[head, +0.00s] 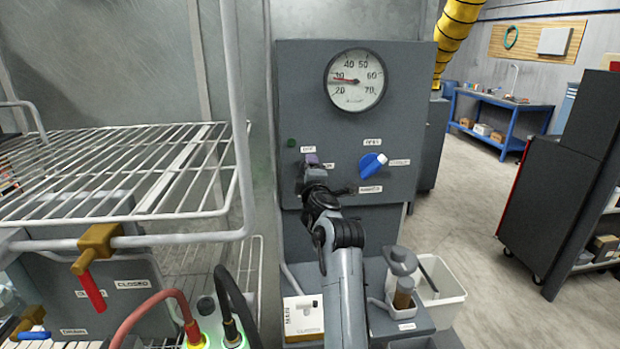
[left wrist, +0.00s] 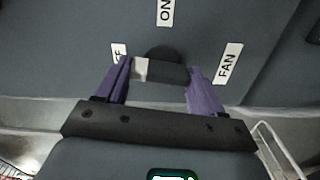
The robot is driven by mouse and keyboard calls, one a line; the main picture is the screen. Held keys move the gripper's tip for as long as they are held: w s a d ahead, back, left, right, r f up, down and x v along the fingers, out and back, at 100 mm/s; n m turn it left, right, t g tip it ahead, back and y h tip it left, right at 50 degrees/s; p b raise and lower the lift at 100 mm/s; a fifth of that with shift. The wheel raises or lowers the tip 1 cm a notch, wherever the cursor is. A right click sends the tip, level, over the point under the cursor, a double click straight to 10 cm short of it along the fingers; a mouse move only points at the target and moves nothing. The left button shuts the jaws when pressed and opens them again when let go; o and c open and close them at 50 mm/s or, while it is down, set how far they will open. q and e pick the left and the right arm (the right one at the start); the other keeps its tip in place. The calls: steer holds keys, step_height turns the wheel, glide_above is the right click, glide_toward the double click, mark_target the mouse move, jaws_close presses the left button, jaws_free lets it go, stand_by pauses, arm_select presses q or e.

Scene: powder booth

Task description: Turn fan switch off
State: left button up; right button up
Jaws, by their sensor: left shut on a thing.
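The fan switch (left wrist: 165,72) is a dark knob with a light tip, seen in the left wrist view on the grey panel. My left gripper (left wrist: 158,66) has its two purple fingers on either side of the knob, shut on it. The light tip points left, toward a label ending in "F" (left wrist: 119,53) that the finger partly covers. The "ON" label (left wrist: 165,12) is above, and the "FAN" label (left wrist: 229,63) is to the right. In the head view my left gripper (head: 311,160) is at the panel's lower left and hides the switch. My right gripper is not in view.
The control panel (head: 300,90) carries a round gauge (head: 355,80) and a blue handle (head: 373,165) right of my gripper. A wire rack (head: 130,165) stands to the left. Below are a white box (head: 303,318) and a white bin (head: 447,298).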

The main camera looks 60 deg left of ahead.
arm_select(q)
steer(key=shift+f+n+b, duration=0.1)
steer(key=shift+n+b, duration=0.2)
steer(key=shift+n, duration=0.4)
steer(key=o, duration=1)
steer(key=shift+o, duration=0.2)
